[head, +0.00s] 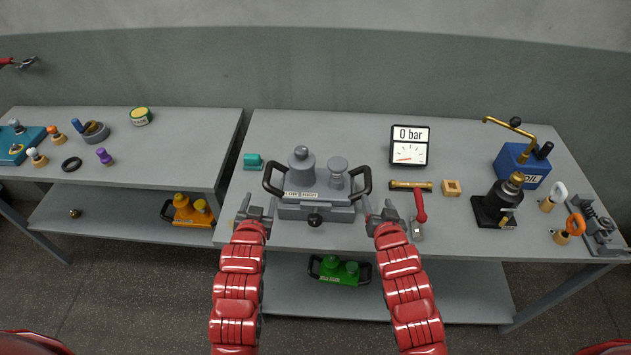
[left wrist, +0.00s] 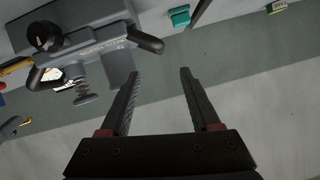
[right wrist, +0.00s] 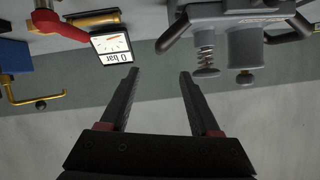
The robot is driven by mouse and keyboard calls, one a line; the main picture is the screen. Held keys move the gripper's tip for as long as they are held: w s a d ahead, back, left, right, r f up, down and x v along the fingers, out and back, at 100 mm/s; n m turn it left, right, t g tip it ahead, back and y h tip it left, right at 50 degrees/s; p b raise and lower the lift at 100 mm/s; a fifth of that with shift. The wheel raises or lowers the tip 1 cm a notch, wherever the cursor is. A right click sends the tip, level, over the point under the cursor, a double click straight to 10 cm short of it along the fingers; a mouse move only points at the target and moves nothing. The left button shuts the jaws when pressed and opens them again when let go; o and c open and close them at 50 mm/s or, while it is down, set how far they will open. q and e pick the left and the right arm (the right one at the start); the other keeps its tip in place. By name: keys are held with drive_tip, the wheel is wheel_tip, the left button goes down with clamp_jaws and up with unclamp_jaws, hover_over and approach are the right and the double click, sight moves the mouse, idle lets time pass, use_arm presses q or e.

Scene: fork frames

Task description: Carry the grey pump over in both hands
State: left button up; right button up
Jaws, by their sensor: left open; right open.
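The grey pump (head: 316,205) stands upright on the right-hand table, with a black handle on each side and a black knob on its front. Its left handle (head: 272,180) and right handle (head: 364,181) are both free. My left gripper (head: 256,209) is open and empty, just in front of and below the left handle. My right gripper (head: 383,213) is open and empty, in front of and to the right of the right handle. The pump also shows at the top of the left wrist view (left wrist: 85,50) and the right wrist view (right wrist: 235,25). Neither gripper touches it visibly.
A gauge reading 0 bar (head: 410,146), a red-handled valve (head: 419,212), a brass tube (head: 410,185) and a black bottle jack (head: 497,203) stand right of the pump. A teal block (head: 252,161) sits left. Orange (head: 191,211) and green (head: 340,270) pumps sit on lower shelves.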

sight(267, 178)
use_arm(q)
drive_tip(key=x, duration=1.5)
use_arm(e)
drive_tip(key=x, duration=1.5)
use_arm(q)
clamp_jaws()
use_arm(e)
clamp_jaws()
